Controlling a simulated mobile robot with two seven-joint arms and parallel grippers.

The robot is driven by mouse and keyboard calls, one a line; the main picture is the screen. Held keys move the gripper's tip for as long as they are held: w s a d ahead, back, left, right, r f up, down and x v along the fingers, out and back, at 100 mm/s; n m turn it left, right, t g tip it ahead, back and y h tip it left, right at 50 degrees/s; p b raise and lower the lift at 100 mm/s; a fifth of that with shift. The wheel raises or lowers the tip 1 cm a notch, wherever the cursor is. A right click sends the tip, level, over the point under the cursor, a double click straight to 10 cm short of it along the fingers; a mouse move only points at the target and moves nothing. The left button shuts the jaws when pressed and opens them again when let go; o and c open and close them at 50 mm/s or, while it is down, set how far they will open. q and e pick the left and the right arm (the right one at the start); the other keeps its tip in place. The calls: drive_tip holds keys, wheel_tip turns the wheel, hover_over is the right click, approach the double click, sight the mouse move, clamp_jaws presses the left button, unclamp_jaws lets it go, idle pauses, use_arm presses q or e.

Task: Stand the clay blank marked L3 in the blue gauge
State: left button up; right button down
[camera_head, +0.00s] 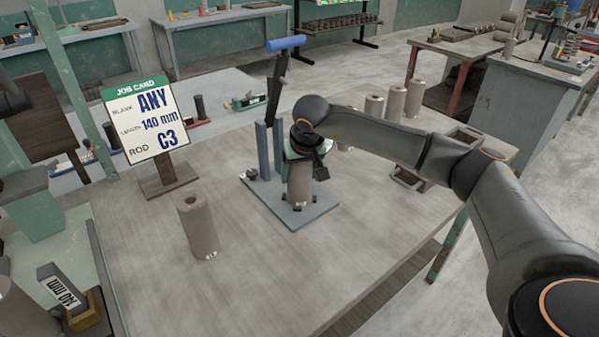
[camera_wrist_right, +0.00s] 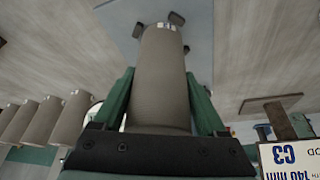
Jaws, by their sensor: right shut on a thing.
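The blue gauge (camera_head: 262,197) stands on the table, with a flat base plate, upright posts and a dark lever with a blue handle (camera_head: 286,43). My right gripper (camera_head: 303,160) is shut on a grey-brown clay blank (camera_head: 299,188), upright over the gauge's plate in front of the posts. I cannot tell whether its bottom touches the plate. In the right wrist view the blank (camera_wrist_right: 160,80) sits between the green fingers, and the plate (camera_wrist_right: 200,30) lies beyond it. A small label on its far end is unreadable. My left gripper is not in view.
Another blank (camera_head: 198,226) stands alone at front left. Several blanks (camera_head: 395,103) stand at the back right, behind my right arm. A job card (camera_head: 146,117) reads ANY, 140 mm, C3. A 140 mm block (camera_head: 60,290) is at lower left. The table front is clear.

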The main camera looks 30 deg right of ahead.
unclamp_jaws()
drive_tip(key=shift+f, duration=0.1)
drive_tip(key=shift+s+r, duration=0.1)
drive_tip(key=shift+r, duration=0.35)
drive_tip(key=v, duration=1.1)
drive_tip(key=shift+s+r, duration=0.2)
drive_tip(key=shift+a, duration=0.1)
